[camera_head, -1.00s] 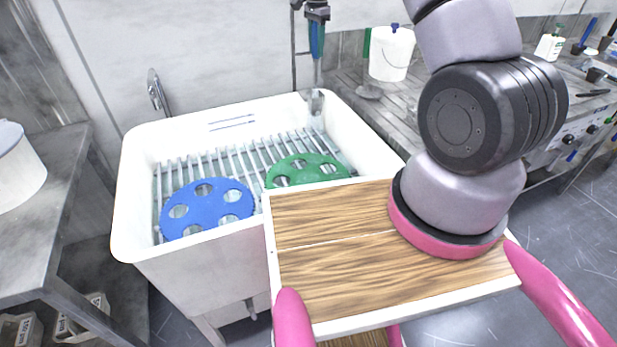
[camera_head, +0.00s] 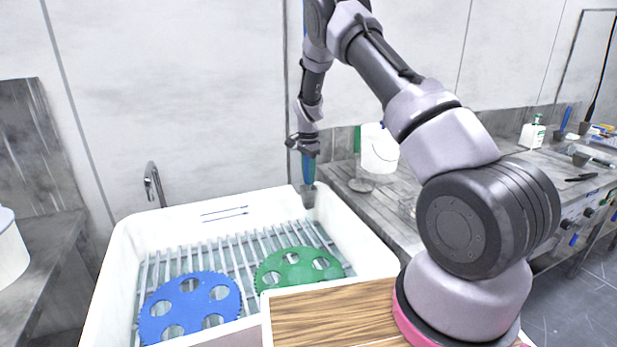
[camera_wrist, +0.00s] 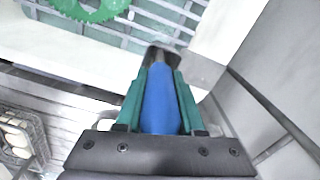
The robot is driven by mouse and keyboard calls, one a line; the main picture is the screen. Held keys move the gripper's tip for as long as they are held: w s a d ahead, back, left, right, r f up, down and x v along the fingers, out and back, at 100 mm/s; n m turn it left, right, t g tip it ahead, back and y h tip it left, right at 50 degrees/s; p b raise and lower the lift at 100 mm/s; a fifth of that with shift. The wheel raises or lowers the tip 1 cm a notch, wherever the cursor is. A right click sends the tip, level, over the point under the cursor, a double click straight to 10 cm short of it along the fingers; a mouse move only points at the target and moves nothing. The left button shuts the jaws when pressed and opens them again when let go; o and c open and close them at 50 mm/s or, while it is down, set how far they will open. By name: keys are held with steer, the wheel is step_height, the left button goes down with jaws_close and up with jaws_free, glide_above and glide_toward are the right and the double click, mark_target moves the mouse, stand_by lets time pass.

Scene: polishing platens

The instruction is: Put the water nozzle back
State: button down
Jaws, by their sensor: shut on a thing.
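The water nozzle has a blue handle (camera_wrist: 160,105) and a dark grey tip. My gripper (camera_head: 308,165) is shut on it, with one green finger on each side of the blue handle (camera_wrist: 161,88) in the wrist view. The nozzle points down over the sink's back right corner. A grey metal holder (camera_head: 308,198) sits on that corner and also shows in the wrist view (camera_wrist: 200,70). The tip is at the holder's opening and seems partly inside it. How deep it sits is hidden.
The white sink (camera_head: 180,222) has a slatted rack with a blue platen (camera_head: 222,306) and a green platen (camera_head: 270,263). A wooden-topped surface (camera_head: 335,315) stands in front. A bench with a white bucket (camera_head: 379,150) is right of the holder. A wall is close behind.

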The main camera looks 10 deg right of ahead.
steer(key=shift+f, duration=0.25)
steer(key=c, duration=0.5)
jaws_free()
steer(key=shift+f, duration=0.15)
